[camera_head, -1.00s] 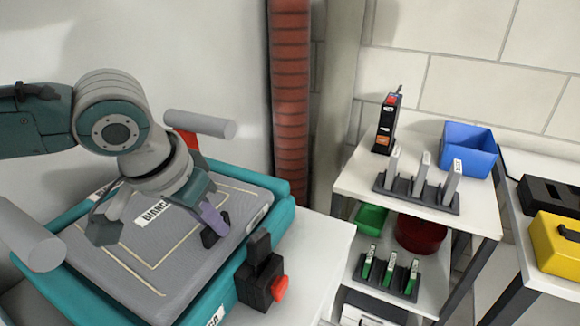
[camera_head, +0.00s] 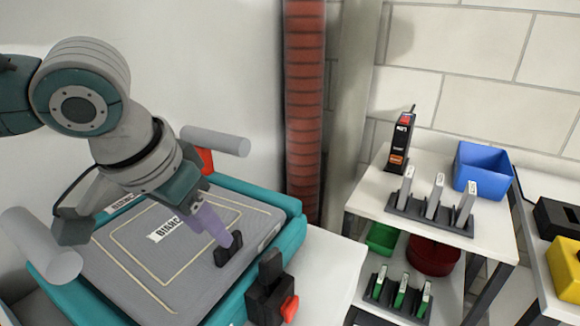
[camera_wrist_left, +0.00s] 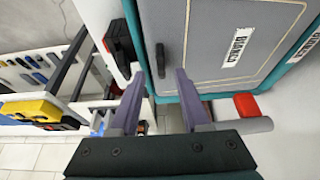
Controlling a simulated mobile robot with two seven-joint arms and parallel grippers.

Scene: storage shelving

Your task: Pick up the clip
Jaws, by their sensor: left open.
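A small upright black piece (camera_head: 228,249), which looks like the clip, stands on the grey top of a teal-edged case. It also shows in the left wrist view (camera_wrist_left: 160,60), in line with the gap between my fingers. My left gripper (camera_head: 224,236) has purple fingers pointing down at this piece. In the left wrist view its fingers (camera_wrist_left: 160,75) are apart with nothing held between them. The piece lies just beyond the fingertips; I cannot tell if a finger touches it. My right gripper is in neither view.
The teal case (camera_head: 289,232) has a pale-lined grey top. A black block with a red knob (camera_head: 268,290) stands close beside it. Grey cylinders (camera_head: 215,140) flank the case. A white shelf (camera_head: 365,190) with racks and a blue bin (camera_head: 482,168) is at the right.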

